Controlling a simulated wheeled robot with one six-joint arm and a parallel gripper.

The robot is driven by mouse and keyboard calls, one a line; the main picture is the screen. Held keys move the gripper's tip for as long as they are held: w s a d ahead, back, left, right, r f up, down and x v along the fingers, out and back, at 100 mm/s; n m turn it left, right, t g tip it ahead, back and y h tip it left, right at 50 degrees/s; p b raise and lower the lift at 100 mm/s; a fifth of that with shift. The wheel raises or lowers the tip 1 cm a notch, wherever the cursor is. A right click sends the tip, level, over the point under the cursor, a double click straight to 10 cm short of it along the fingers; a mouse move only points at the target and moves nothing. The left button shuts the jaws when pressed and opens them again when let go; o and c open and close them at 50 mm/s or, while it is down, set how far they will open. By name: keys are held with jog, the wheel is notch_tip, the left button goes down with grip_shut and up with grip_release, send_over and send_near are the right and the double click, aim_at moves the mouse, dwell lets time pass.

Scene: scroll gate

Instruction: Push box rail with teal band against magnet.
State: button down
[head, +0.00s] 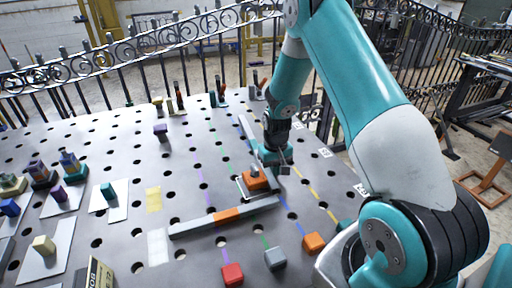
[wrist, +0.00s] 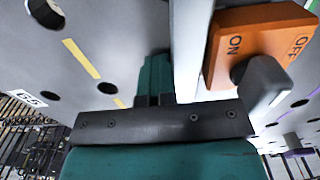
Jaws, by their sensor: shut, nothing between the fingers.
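An orange magnet with ON and OFF marks and a grey knob (wrist: 262,45) stands on the perforated table; it also shows in the head view (head: 254,180). A pale grey box rail (head: 247,127) runs from behind my gripper toward the far side. A pale strip that looks like this rail (wrist: 186,50) shows in the wrist view, close to the magnet's left side; contact is unclear. No teal band can be told apart from my teal gripper. My gripper (wrist: 155,80) is shut and empty, low beside the strip, on the side away from the magnet.
A grey rail with an orange band (head: 228,215) lies in front of the magnet. Red (head: 232,274), grey (head: 275,259) and orange (head: 314,242) blocks stand near the front edge. Clamps (head: 218,94) line the back edge. Colored parts on white plates fill the left.

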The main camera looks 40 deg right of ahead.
jog(key=shift+a, duration=0.15)
jog(key=shift+s+d, duration=0.15)
jog(key=shift+d, duration=0.45)
jog(key=shift+s+d, duration=0.15)
jog(key=shift+d, duration=0.45)
notch_tip(320, 180, up, 8)
jog(key=p, duration=0.6)
